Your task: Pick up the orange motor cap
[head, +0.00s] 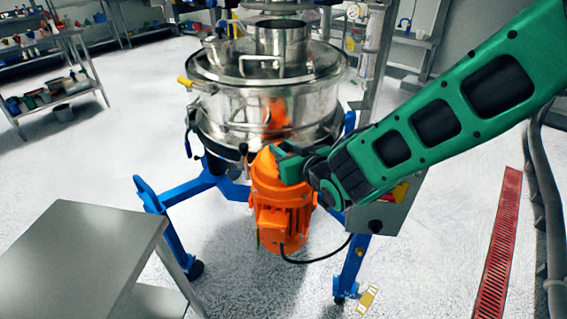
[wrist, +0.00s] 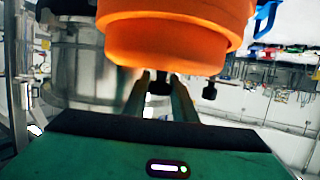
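The orange motor cap (head: 264,166) is at the top of the orange motor (head: 282,215), in front of the steel sifter. In the wrist view, a large rounded orange body (wrist: 175,45) with a stepped rim fills the upper middle. My gripper (head: 284,160) is at the right side of the cap in the head view. In the wrist view its two fingers (wrist: 162,88) stand apart with a gap between them, close by the orange rim. The fingertips are partly hidden, and I cannot tell whether they touch the cap.
The steel sifter drum (head: 265,105) stands right behind on a blue frame (head: 168,200). A grey control box (head: 385,212) is right of the motor. A grey table (head: 80,255) is at the front left. A black cable hangs below the motor.

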